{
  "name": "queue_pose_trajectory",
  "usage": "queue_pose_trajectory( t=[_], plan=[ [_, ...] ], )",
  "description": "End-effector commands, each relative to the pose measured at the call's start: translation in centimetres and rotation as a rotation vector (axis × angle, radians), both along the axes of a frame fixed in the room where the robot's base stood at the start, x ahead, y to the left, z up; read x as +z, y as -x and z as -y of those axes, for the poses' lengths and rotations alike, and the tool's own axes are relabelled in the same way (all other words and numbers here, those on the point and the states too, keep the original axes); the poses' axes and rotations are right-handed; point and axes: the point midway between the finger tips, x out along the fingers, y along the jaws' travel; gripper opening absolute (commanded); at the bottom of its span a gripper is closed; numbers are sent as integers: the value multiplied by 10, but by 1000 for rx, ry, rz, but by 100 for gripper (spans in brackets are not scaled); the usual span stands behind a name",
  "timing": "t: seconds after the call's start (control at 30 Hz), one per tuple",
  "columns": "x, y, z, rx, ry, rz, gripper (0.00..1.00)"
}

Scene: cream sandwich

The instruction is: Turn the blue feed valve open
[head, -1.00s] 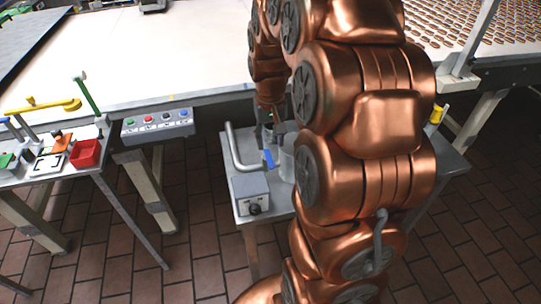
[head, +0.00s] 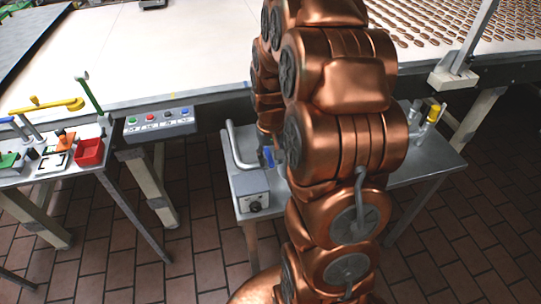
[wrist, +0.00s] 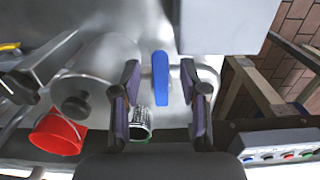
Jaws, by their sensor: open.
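The blue feed valve handle (head: 268,156) is on the bent silver pipe (head: 233,145) above the grey control box on the small steel table. In the wrist view the blue handle (wrist: 161,78) stands lengthwise between the two fingers of my gripper (wrist: 161,92). The fingers are apart, with a visible gap on each side of the handle. In the head view my copper arm hides most of the gripper and the right side of the valve.
The grey box with a black knob (head: 252,190) sits in front of the valve. A metal cylinder (wrist: 98,65) and a red container (wrist: 58,133) show in the wrist view. A button panel (head: 159,122) is on the left. The steel table's right part (head: 425,160) is mostly clear.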

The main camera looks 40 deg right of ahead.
Motion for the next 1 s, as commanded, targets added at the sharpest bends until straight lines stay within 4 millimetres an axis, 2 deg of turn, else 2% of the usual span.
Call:
queue_pose_trajectory(
  t=[0.17, 0.57, 1.0],
  plan=[
    [0, 0, 0, 0, 0, 0, 42],
    [0, 0, 0, 0, 0, 0, 0],
    [-2, -1, -1, -33, 1, 2, 0]
  ],
)
